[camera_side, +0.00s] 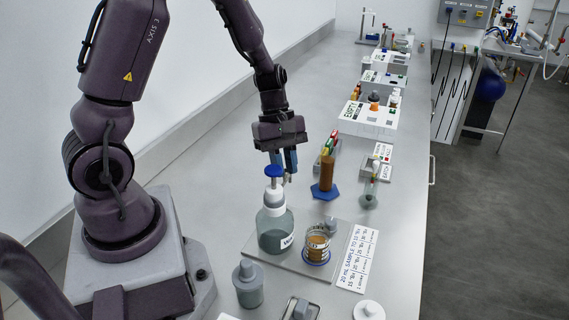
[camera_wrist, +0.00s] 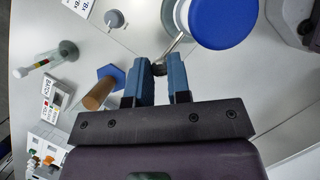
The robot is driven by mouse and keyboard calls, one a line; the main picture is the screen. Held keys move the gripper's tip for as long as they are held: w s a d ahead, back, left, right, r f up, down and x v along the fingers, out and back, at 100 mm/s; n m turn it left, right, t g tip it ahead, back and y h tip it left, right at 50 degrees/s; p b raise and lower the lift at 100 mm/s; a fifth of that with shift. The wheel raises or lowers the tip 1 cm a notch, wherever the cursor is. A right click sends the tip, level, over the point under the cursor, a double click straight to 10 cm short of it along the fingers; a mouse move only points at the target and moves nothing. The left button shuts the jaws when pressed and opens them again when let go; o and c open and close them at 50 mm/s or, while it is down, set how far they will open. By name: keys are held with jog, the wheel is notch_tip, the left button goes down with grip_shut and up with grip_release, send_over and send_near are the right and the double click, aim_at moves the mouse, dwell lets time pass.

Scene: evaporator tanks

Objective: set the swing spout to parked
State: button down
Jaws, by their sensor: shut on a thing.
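In the wrist view the blue cap (camera_wrist: 222,20) is at the top right. The swing spout (camera_wrist: 174,46) is a thin metal rod reaching from under the cap towards my fingers, with a dark tip. My gripper (camera_wrist: 159,78) has its two blue fingers closed around the spout's tip end. In the side view my gripper (camera_side: 284,164) is just behind the cap, and most of the spout is hard to make out.
A jar with brown contents (camera_side: 317,246) stands on the plate, right of the bottle. A brown cylinder on a blue hexagonal base (camera_side: 325,191) stands behind it. A printed card (camera_side: 358,258) lies at the right. A grey lidded pot (camera_side: 248,284) stands in front. Bare bench lies left of the bottle.

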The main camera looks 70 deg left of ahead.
jog(key=c, duration=1.1)
grip_release()
jog(key=shift+o, duration=0.2)
jog(key=v, duration=1.3)
jog(key=shift+a, duration=0.1)
jog(key=s+d+r+m+t+y, duration=0.2)
jog(key=s+d+r+m, duration=0.2)
jog(key=m, duration=0.5)
jog(key=s+d+r+m+t+y, duration=0.2)
jog(key=s+d+r+m+t, duration=0.1)
jog(key=s+d+m, duration=0.3)
jog(key=d+r+m, duration=0.1)
jog(key=d+m, duration=0.1)
jog(key=m, duration=0.1)
jog(key=shift+s+d+t, duration=0.3)
